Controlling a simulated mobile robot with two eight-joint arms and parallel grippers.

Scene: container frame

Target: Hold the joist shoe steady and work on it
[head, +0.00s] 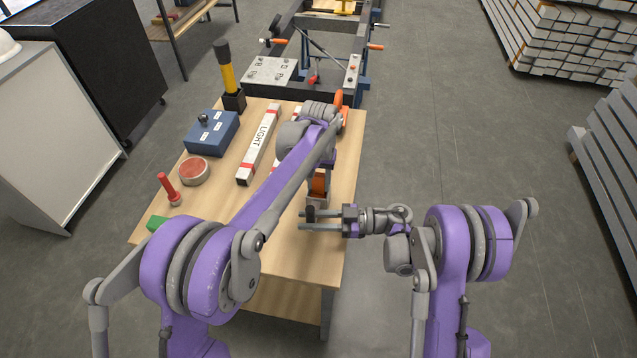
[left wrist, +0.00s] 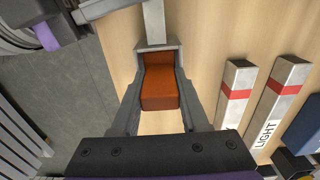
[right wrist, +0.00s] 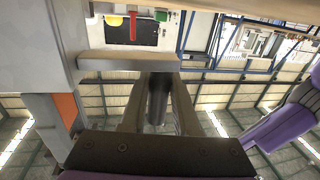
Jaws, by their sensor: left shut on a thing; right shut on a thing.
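The joist shoe (head: 317,201) is a grey metal piece with an orange block (left wrist: 158,88) in its U-shaped end. It is near the table's right edge. My left gripper (head: 319,184) reaches it from above and is shut on the shoe; in the left wrist view its fingers (left wrist: 163,103) flank the orange block. My right gripper (head: 305,219) comes from the right, below the left one in the picture, and is shut on a dark cylinder (right wrist: 158,105). A flat grey bar (right wrist: 130,62) crosses just past the cylinder; whether they touch is unclear.
The wooden table (head: 290,255) also carries a red-striped LIGHT beam (head: 259,146), a blue box (head: 211,132), a red round tin (head: 195,171), a red-handled tool (head: 168,187) and a yellow-and-black tool (head: 228,76). My left arm spans the table. The near tabletop is clear.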

